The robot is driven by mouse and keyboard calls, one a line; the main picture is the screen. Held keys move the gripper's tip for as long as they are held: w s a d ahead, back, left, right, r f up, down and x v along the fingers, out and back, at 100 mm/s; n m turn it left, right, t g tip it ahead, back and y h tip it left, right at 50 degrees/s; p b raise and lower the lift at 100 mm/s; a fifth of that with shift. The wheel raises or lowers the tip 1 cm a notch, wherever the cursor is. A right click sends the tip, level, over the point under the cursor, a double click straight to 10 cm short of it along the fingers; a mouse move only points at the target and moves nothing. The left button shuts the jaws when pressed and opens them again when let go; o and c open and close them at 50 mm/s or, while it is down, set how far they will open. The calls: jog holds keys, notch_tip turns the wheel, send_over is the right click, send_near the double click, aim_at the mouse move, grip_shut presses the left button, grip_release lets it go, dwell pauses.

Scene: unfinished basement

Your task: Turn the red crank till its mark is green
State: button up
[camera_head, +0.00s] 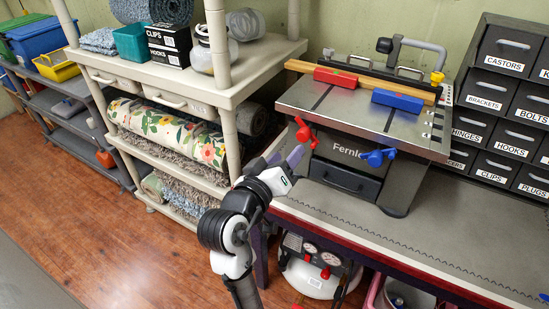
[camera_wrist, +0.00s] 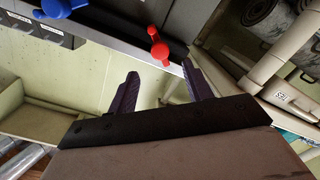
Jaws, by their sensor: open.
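The red crank (camera_head: 304,132) sticks out from the left of the front of the grey bench machine (camera_head: 345,150) marked "Fernl…". In the wrist view the red crank (camera_wrist: 158,48) is just beyond the fingertips, roughly between their lines. My gripper (camera_head: 287,157) is just below and left of the crank in the head view, apart from it. In the wrist view my gripper (camera_wrist: 161,70) has its two dark purple fingers spread with nothing between them. A red block (camera_head: 336,77) lies on the machine's top; I cannot clearly make out a mark's colour.
A blue crank (camera_head: 377,157) is on the same front, to the right, with a blue block (camera_head: 397,101) above. Labelled drawers (camera_head: 505,95) stand at the right. A shelf (camera_head: 235,85) with rolled rugs is close on the left. A compressor (camera_head: 318,272) sits under the bench.

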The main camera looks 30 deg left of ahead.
jog(key=shift+s+r+p, duration=0.2)
jog(key=shift+s+p, duration=1.9)
jog(key=shift+p, duration=0.5)
